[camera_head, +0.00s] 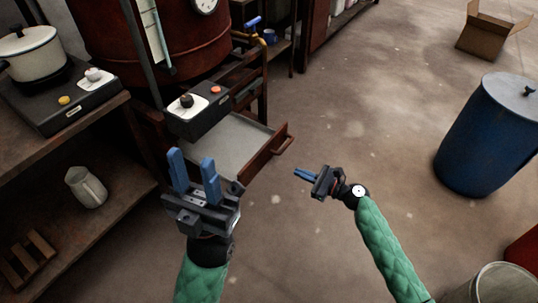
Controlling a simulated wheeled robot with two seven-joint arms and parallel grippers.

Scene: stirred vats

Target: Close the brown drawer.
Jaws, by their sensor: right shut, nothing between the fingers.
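The brown drawer (267,155) stands pulled out below the large rusty vat (115,35). Its front has a bar handle (285,146) and its pale inside is bare where I can see it. My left gripper (192,172) is open and empty, its two blue fingers apart, and it covers the near left part of the drawer in the view. My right gripper (303,174) is shut and empty over the floor, to the right of the drawer front and apart from the handle.
A control box (212,112) with a knob and an orange button sits above the drawer. At left, a bench holds a pot (35,52) on a hotplate (60,100), with a jug (86,187) on the lower shelf. A blue barrel (485,140) stands at right. The middle floor is clear.

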